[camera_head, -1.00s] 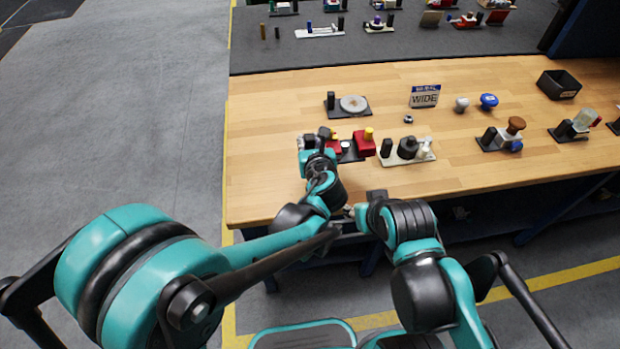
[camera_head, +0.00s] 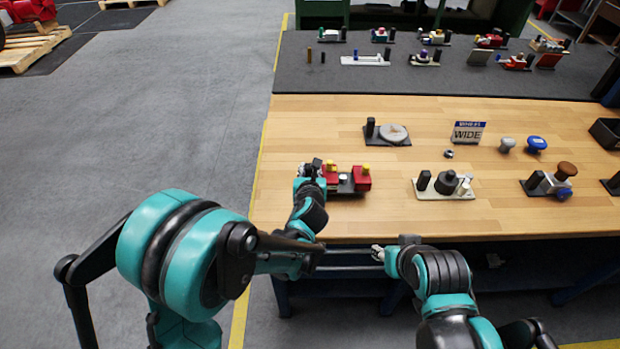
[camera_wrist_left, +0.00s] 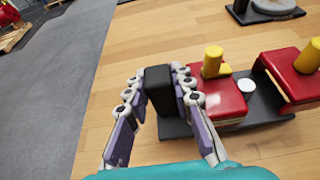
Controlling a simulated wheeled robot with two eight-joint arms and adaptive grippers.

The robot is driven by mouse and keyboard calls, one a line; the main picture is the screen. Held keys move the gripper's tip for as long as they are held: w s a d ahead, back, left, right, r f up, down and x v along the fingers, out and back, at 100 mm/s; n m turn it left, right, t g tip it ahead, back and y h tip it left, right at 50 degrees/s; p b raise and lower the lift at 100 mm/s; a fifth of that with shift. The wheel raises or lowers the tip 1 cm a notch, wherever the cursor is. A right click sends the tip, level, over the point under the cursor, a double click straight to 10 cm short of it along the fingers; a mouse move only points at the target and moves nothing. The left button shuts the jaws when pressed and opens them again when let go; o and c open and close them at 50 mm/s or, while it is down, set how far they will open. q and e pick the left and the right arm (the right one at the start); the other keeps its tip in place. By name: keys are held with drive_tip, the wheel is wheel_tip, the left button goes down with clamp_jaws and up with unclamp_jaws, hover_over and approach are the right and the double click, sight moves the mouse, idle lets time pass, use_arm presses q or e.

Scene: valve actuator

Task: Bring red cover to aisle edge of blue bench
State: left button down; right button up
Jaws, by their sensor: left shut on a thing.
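Two red blocks with yellow knobs, the red cover piece (camera_head: 361,180), sit on a dark base plate with a black upright post at its left end. My left gripper (camera_head: 312,172) is shut on that black post (camera_wrist_left: 158,92), with a finger on each side in the left wrist view. The piece is near the left part of the wooden-topped blue bench (camera_head: 290,222), with a strip of bare wood between it and the left edge. I cannot tell whether its base touches the top. My right gripper (camera_head: 378,253) is at the bench's front edge; its jaws are too small to read.
A plate with a grey disc (camera_head: 393,133) stands behind the red piece, and a pale base with a black cylinder (camera_head: 446,184) stands to its right. A WIDE sign (camera_head: 467,133) and knobs are farther back. Grey floor (camera_head: 190,130) lies left of the bench.

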use_arm(q)
wheel_tip(320, 180, down, 3)
drive_tip(key=shift+w+r+b, duration=0.1)
drive_tip(key=shift+b, duration=0.35)
drive_tip(key=c, duration=1.3)
unclamp_jaws()
